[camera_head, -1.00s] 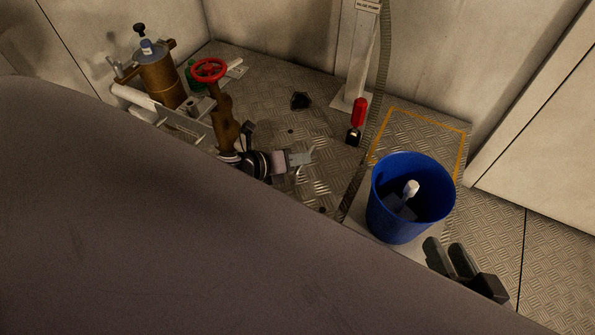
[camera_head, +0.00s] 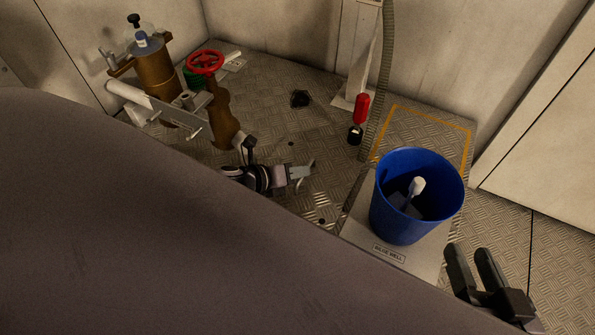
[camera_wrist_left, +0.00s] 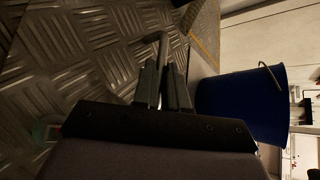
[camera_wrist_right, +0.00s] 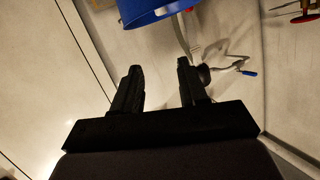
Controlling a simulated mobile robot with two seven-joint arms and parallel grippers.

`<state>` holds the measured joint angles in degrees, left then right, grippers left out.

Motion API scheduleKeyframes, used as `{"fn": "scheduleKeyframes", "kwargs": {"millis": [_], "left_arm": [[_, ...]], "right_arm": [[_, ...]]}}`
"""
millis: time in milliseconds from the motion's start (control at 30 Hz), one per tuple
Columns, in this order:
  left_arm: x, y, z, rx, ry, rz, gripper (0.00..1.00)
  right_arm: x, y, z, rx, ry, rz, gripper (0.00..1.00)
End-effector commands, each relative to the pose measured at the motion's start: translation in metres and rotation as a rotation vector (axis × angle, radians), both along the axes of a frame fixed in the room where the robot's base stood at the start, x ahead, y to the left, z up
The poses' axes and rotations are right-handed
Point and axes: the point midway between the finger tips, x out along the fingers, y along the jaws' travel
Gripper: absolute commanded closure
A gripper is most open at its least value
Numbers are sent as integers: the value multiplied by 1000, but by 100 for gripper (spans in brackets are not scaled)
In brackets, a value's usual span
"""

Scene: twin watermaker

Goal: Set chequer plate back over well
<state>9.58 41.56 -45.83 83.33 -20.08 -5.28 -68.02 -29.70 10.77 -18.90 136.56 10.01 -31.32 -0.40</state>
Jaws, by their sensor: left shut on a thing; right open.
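My left gripper (camera_head: 303,173) is low over the patterned metal floor, left of the bucket. In the left wrist view its fingers (camera_wrist_left: 167,65) are shut on a grey bar-like handle (camera_wrist_left: 163,45). Chequer-patterned metal (camera_wrist_left: 80,50) fills the left of that view; I cannot tell where a loose plate ends and the floor begins. A pale panel labelled BILGE WELL (camera_head: 388,253) lies under and in front of the blue bucket; the well opening is not visible. My right gripper (camera_head: 468,250) is open and empty, right of the panel; its spread fingers also show in the right wrist view (camera_wrist_right: 158,68).
The blue bucket (camera_head: 400,215) holds a white-tipped item (camera_head: 417,186). A yellow-outlined floor area (camera_head: 425,125) lies behind it. A red-handled tool (camera_head: 360,110), a hose (camera_head: 383,75) and a post (camera_head: 358,50) stand nearby.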

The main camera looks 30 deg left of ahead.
Motion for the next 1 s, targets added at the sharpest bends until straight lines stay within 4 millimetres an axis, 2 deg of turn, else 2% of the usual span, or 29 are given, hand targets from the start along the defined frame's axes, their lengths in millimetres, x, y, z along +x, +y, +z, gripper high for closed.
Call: {"fn": "scheduleKeyframes", "kwargs": {"millis": [100,133,200,467,600,1000], "left_arm": [[2,-1,-1,-4,-7,-1,100],[0,0,-4,-1,0,0,85],[0,0,-3,-1,0,0,62],[0,0,-3,0,0,0,62],[0,0,4,1,0,0,62],[-43,20,27,0,3,0,62]], "right_arm": [[0,-1,-1,-8,-9,-2,57],[0,-1,-1,-10,-11,-2,57],[0,-1,-1,-11,-10,-2,57],[0,-1,0,-10,-10,-2,57],[-1,0,4,1,-3,2,57],[2,13,4,73,92,23,57]]}}
